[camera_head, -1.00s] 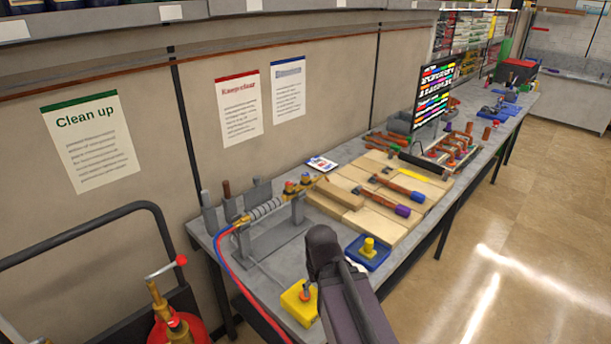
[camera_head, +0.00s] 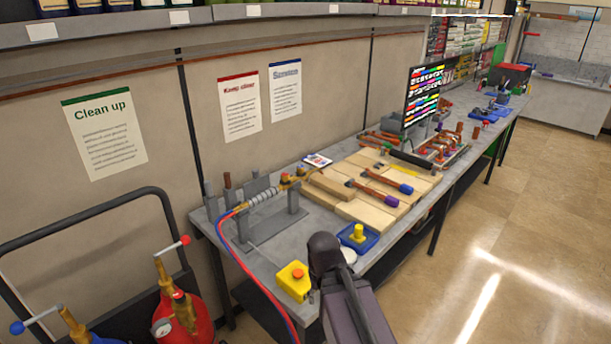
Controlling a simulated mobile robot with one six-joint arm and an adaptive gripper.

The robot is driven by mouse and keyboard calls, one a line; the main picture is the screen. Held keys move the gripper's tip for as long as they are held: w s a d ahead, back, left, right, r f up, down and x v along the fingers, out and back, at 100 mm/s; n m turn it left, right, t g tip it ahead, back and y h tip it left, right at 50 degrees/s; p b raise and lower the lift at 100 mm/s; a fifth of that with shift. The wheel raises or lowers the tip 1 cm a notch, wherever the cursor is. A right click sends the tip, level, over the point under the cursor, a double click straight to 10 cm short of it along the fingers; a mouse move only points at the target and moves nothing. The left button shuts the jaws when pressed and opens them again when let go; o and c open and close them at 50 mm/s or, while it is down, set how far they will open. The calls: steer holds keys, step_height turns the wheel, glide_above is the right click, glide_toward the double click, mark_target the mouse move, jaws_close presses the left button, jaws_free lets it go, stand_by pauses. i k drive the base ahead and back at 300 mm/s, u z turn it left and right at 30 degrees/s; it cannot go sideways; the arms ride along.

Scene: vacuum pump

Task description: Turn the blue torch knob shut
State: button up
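The torch (camera_head: 263,198) lies on a grey stand at the left end of the workbench. It has a ribbed grey handle and brass fittings, with a red hose and a blue hose (camera_head: 229,214) running from its near end. Small knobs show on the brass part, but I cannot clearly make out a blue one. My gripper (camera_head: 323,252) is dark, in front of the bench's near edge, right of the torch and apart from it. Its fingertips are not clear, so I cannot tell whether it is open or shut.
A yellow box with an orange button (camera_head: 294,280) and a blue tray (camera_head: 358,237) with a yellow part sit close to my gripper. Wooden boards (camera_head: 362,210) with tools lie behind.

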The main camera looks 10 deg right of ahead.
mark_target(300, 168)
steer(key=k, duration=1.3)
steer(key=z, duration=0.1)
steer(key=i, duration=1.65)
steer(key=u, duration=0.25)
